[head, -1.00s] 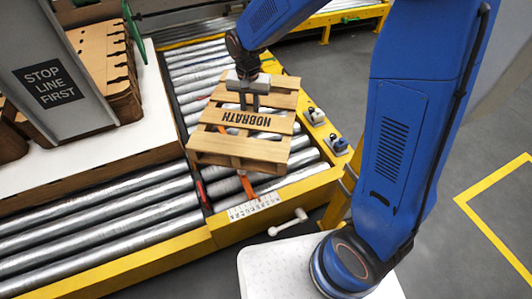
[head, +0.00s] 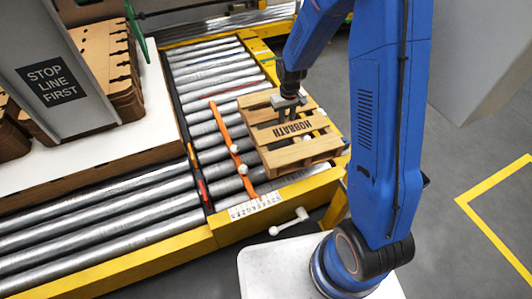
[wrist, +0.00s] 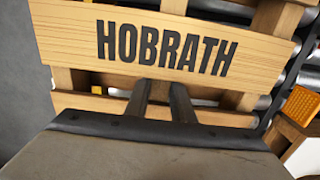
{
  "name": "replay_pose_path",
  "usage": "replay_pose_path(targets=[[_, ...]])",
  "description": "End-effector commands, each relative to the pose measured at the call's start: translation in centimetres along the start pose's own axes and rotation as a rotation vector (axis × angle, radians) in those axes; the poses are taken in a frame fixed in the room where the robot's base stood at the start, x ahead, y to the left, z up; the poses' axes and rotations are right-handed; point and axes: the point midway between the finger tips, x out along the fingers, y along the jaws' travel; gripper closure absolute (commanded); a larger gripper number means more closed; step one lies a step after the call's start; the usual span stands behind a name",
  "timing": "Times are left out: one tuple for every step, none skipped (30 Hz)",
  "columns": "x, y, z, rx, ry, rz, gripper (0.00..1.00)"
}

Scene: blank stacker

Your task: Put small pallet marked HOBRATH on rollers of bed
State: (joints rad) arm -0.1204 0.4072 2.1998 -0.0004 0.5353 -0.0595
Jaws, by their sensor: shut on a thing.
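The small wooden pallet marked HOBRATH (head: 268,134) is at the right part of the roller bed in the head view, its near right edge by the yellow side rail. My gripper (head: 288,114) is shut on the pallet from above, near its middle. In the wrist view the pallet (wrist: 60,30) fills the upper part, its lettering upright, and my fingers (wrist: 165,92) reach in at the slat below the name. The bed's rollers (head: 210,75) are silver. Whether the pallet's underside touches them is hidden.
An orange strip with white knobs (head: 232,147) lies across the rollers, left of the pallet. A white ruler label (head: 255,206) and a lever (head: 288,222) are at the front rail. Left stand brown boards (head: 105,65) and a STOP LINE FIRST sign (head: 52,82).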

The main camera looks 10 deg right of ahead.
Motion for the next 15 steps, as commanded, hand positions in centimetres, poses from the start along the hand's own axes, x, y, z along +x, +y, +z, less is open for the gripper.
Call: replay_pose_path(targets=[[0.2, 0.2, -0.1, -0.007, 0.002, 0.0, 1.0], [0.3, 0.3, -0.1, -0.011, 0.002, 0.0, 1.0], [0.6, 0.4, -0.1, -0.014, 0.002, 0.0, 1.0], [0.9, 0.4, -0.1, -0.016, 0.001, 0.0, 1.0], [1.2, 0.4, -0.1, -0.017, 0.001, 0.0, 1.0], [1.8, 0.4, 0.0, -0.017, 0.0, 0.0, 1.0], [2.2, 0.4, 0.0, -0.017, 0.0, 0.0, 1.0], [2.6, 0.4, 0.0, -0.017, -0.001, 0.0, 1.0], [3.2, 0.4, 0.0, -0.017, -0.001, 0.0, 1.0], [3.6, 0.4, 0.0, -0.017, 0.0, 0.0, 1.0], [4.0, 0.4, 0.0, -0.017, -0.001, 0.0, 1.0], [4.5, 0.4, 0.0, -0.017, -0.001, 0.0, 1.0], [4.8, 0.4, 0.0, -0.017, 0.0, 0.0, 1.0], [5.1, 0.4, 0.0, -0.017, 0.001, 0.0, 1.0], [5.5, 0.4, 0.0, -0.017, 0.001, 0.0, 1.0]])
